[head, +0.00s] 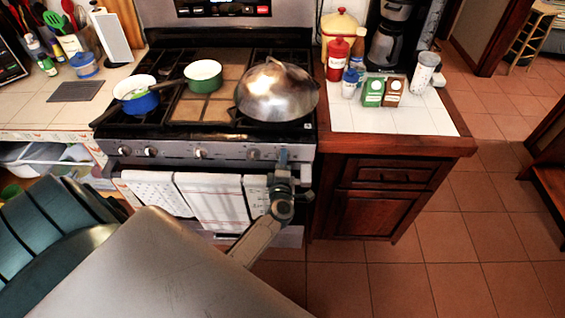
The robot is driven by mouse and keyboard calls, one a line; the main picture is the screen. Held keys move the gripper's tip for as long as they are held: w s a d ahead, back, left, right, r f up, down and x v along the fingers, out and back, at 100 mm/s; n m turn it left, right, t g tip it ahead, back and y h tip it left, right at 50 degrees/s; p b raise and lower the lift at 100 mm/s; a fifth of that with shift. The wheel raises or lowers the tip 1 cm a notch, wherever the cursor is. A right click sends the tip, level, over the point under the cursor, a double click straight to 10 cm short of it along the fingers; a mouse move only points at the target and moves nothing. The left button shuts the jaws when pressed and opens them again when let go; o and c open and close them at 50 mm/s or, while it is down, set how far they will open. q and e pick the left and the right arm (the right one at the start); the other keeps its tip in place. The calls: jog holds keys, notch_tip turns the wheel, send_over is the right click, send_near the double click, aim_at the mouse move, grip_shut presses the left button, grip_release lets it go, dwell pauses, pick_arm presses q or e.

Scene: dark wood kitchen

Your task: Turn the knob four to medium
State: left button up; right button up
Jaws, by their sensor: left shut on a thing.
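The stove (222,150) has a front panel with a row of round knobs. Knobs show at the left (151,151), in the middle (200,153) and further right (253,154). My left gripper (283,158) is at the right end of this panel, its fingers pointing up at the panel face. It is shut on a stove knob there, which the fingers almost wholly hide. I cannot read that knob's setting. My right gripper is not in view.
On the stove top stand a blue pot (136,97), a green pot (203,76) and a large domed metal lid (277,92). Towels (212,198) hang on the oven handle below the panel. A wooden cabinet (385,190) stands right of the stove. Tiled floor lies open further right.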

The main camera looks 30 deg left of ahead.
pick_arm(q)
jog(key=shift+n, duration=0.5)
jog(key=o, duration=1)
jog(key=shift+c, duration=0.2)
jog(key=b+v, duration=0.2)
jog(key=v, duration=0.9)
jog(key=shift+b, duration=0.3)
jog(key=shift+a+f, duration=0.1)
